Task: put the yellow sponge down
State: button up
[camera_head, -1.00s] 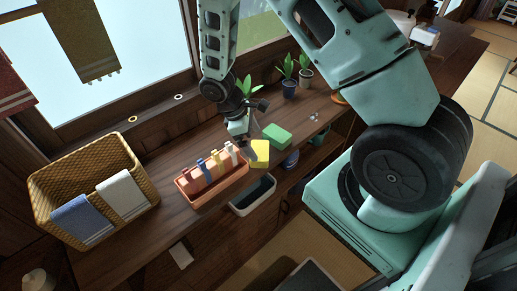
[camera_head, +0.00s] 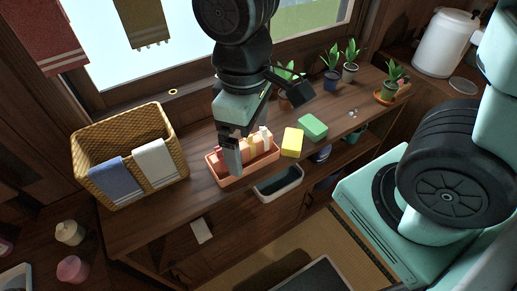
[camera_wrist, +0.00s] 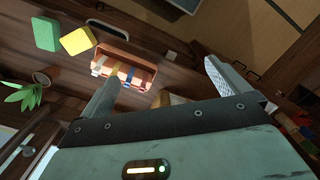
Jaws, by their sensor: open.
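The yellow sponge (camera_head: 292,141) rests on the wooden counter, just right of an orange tray and beside a green sponge (camera_head: 312,126). In the wrist view the yellow sponge (camera_wrist: 77,41) lies at the upper left, apart from the fingers. My gripper (camera_wrist: 160,85) is open, with its two fingers spread and nothing between them. In the head view my gripper (camera_head: 232,160) hangs in front of the left part of the orange tray (camera_head: 212,170) and hides some of it.
A wicker basket (camera_head: 105,150) with blue and white cloths stands on the left. The orange tray holds several upright items. Potted plants (camera_head: 331,80) stand at the back, and a white kettle (camera_head: 445,42) is at the right.

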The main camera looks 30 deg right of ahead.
jog(key=shift+t+y, duration=0.3)
jog(key=s, duration=0.1)
jog(key=s+a+r, duration=0.1)
jog(key=s, duration=0.3)
jog(key=shift+s+a+r, duration=0.25)
jog(key=shift+r, duration=0.15)
dwell(0.5)
jog(key=shift+w, duration=0.1)
jog(key=c, duration=0.5)
jog(key=m+g+b, duration=0.1)
jog(key=m+b, duration=0.7)
jog(key=m, duration=0.9)
send_over(293, 138)
notch_tip(293, 138, down, 21)
jog(key=shift+f, duration=3)
